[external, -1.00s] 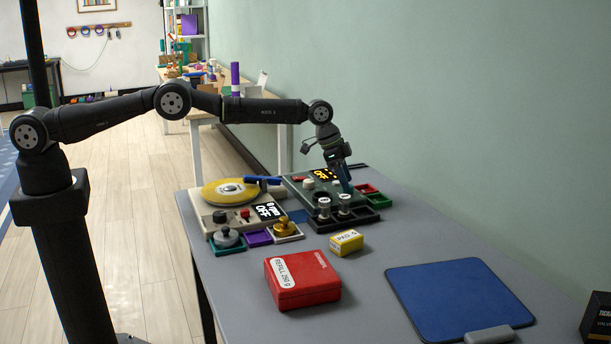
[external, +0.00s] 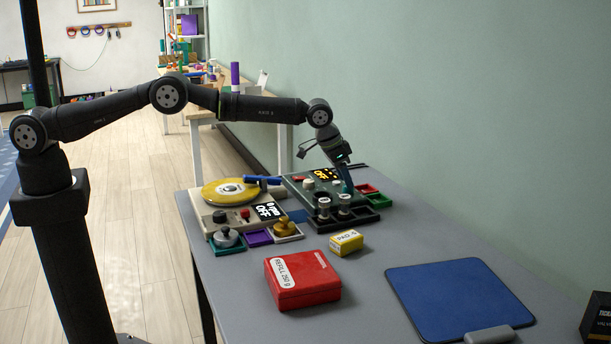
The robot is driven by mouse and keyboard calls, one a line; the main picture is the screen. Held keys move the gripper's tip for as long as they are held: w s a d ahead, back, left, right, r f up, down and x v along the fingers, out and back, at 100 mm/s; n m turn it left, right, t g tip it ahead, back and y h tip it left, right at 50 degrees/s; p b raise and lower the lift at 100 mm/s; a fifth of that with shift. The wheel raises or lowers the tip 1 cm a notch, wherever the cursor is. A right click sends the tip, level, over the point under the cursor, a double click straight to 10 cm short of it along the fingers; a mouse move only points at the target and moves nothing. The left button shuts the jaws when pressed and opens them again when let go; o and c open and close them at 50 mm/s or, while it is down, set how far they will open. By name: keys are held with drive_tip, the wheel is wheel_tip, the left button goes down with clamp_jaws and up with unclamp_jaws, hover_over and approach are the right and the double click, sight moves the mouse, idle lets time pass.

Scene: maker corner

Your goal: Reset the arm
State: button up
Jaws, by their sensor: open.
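My arm reaches from its post on the left across to the far part of the grey table. My gripper (external: 347,182) points down over the right side of the dark green device (external: 300,184), which has a small display reading OFF. The gripper is near the device's small knobs; whether it touches anything I cannot tell. Its fingertips are small and partly hard to make out. I see nothing held in it.
A beige device with a yellow disc (external: 229,191) stands left of the green one. Small colored trays (external: 258,238) sit around both. A red box (external: 301,279), a yellow box (external: 346,242) and a blue mat (external: 458,294) lie nearer. Table between them is clear.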

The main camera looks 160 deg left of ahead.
drive_tip(key=shift+v, duration=2.1)
drive_tip(key=shift+o, duration=0.4)
drive_tip(key=o, duration=1)
drive_tip(key=w+d+r+m+h, duration=0.15)
drive_tip(key=d+r+m, duration=0.3)
drive_tip(key=d, duration=0.55)
drive_tip(key=w+d+r+m+h, duration=0.15)
drive_tip(key=d+r+m, duration=0.35)
drive_tip(key=d, duration=0.5)
drive_tip(key=w+d+r+m+h, duration=0.1)
drive_tip(key=d+r+m+h, duration=0.15)
drive_tip(key=d+m, duration=0.6)
wheel_tip(320, 180, down, 9)
drive_tip(key=d+n, duration=0.1)
drive_tip(key=shift+n+g+y, duration=0.4)
drive_tip(key=shift+y, duration=0.05)
drive_tip(key=shift+w, duration=0.1)
wheel_tip(320, 180, up, 10)
